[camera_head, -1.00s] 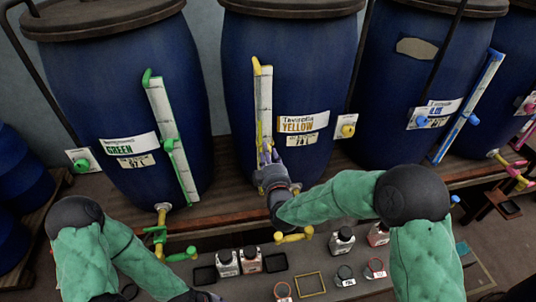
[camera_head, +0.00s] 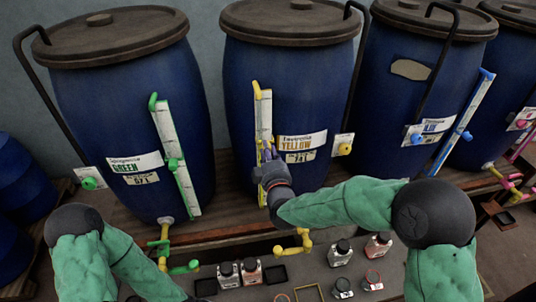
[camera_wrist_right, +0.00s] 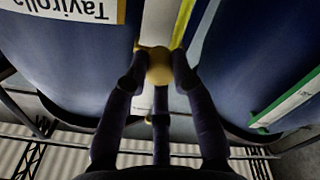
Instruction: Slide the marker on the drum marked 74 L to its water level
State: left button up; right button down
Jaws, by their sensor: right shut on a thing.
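The blue drum with the yellow label (camera_head: 302,142) stands in the middle of the head view; its small volume tag (camera_head: 300,157) seems to read 74 L, though blurred. A white gauge strip with a yellow edge (camera_head: 263,105) runs up its front. My right gripper (camera_head: 267,152) is at the lower part of this gauge, beside the label. In the right wrist view its fingers (camera_wrist_right: 158,75) are shut on the round yellow marker (camera_wrist_right: 159,66). The fingers hide the marker in the head view. The water level is not readable. My left arm shows at lower left, its gripper out of frame.
A drum with a green label (camera_head: 134,162) and green gauge stands left, one with a blue label (camera_head: 432,128) right. Yellow taps (camera_head: 293,242) stick out below the drums. Small bottles (camera_head: 340,252) and frames stand on the low grey bench in front.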

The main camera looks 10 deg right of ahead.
jog(key=c, duration=1)
grip_release()
jog(key=s, duration=1.2)
